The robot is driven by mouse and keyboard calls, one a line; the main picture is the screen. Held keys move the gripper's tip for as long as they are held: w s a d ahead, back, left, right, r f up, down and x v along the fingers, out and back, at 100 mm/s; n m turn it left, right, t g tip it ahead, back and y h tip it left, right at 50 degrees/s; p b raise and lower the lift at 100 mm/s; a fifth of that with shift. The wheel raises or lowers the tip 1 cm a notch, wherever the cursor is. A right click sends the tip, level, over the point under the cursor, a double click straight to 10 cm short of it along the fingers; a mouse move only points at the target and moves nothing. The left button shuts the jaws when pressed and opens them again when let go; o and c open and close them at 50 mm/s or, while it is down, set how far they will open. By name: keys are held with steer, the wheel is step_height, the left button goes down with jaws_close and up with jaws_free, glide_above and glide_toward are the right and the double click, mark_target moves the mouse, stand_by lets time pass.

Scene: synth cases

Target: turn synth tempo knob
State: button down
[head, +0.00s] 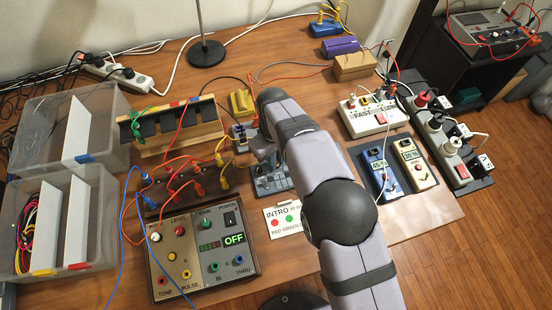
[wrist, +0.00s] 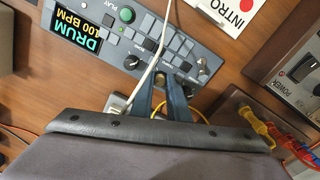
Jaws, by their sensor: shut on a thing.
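The drum synth is a blue-grey box (wrist: 110,65) in the wrist view. It has a green PLAY button (wrist: 127,15), rows of small buttons and a display (wrist: 79,36) reading DRUM 100 BPM, upside down. In the head view the synth (head: 268,184) sits mid-table, partly behind my arm. A black knob (wrist: 203,64) stands to the right.
A white cable (wrist: 150,72) runs across the synth beside my left finger. A yellow plug (wrist: 254,126) and a power panel (wrist: 295,68) lie to the right. In the head view, an INTRO card (head: 283,221) and a beige synth panel (head: 190,250) stand close by.

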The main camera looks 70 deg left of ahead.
steer(key=m, duration=0.4)
steer(key=shift+m+b, duration=0.3)
steer(key=m, duration=0.4)
steer(key=shift+m, duration=0.4)
steer(key=shift+a, duration=0.1)
steer(key=c, duration=1.7)
jaws_free()
steer(key=shift+r, duration=0.15)
steer(key=shift+s+r+b, duration=0.1)
steer(key=shift+r+b, duration=0.75)
steer(key=shift+r, duration=2.75)
